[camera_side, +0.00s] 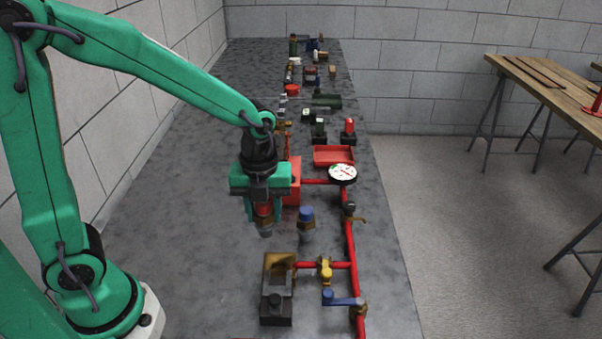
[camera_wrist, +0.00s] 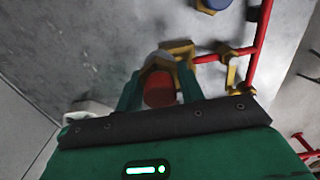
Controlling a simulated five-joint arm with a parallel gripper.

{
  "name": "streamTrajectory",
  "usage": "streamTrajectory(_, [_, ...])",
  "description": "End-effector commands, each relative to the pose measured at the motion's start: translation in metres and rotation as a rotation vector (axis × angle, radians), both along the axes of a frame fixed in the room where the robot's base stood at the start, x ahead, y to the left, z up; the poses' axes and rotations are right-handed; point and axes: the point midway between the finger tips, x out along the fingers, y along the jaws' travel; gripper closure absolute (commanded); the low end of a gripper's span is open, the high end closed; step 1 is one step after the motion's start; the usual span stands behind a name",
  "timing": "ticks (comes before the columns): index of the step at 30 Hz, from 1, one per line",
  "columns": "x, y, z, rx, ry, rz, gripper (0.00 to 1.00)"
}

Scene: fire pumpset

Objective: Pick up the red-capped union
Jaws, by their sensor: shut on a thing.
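The red-capped union (camera_side: 264,219) is between the fingers of my gripper (camera_side: 264,212), upright, with its red cap at the top and a brass and grey body below. In the wrist view my gripper (camera_wrist: 160,92) is shut on the union, and the red cap (camera_wrist: 159,90) shows between the two green fingers. The fingers hide part of its sides. In the side view the union appears above the grey bench, but I cannot tell the exact gap. A blue-capped union (camera_side: 306,222) stands just to the right of my gripper; its blue cap also shows in the wrist view (camera_wrist: 213,3).
Red pipework (camera_side: 351,240) with a round gauge (camera_side: 342,174) and valves runs along the right. A brass and dark fixture (camera_side: 277,290) stands in front. A red tray (camera_side: 333,155) and several small parts lie behind. The bench's left part (camera_side: 170,220) is clear.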

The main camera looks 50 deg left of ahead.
Motion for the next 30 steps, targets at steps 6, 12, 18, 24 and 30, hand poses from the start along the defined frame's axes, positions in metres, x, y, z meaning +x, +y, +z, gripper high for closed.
streamTrajectory(6, [-0.015, -0.027, 0.019, -0.001, -0.004, -0.004, 1.00])
streamTrajectory(12, [-0.023, -0.040, 0.028, -0.001, -0.002, -0.001, 1.00])
streamTrajectory(18, [-0.026, -0.045, 0.032, -0.001, -0.002, 0.000, 1.00])
streamTrajectory(24, [-0.027, -0.045, 0.032, -0.001, -0.002, 0.001, 1.00])
streamTrajectory(30, [-0.026, -0.045, 0.032, -0.001, -0.002, 0.001, 1.00])
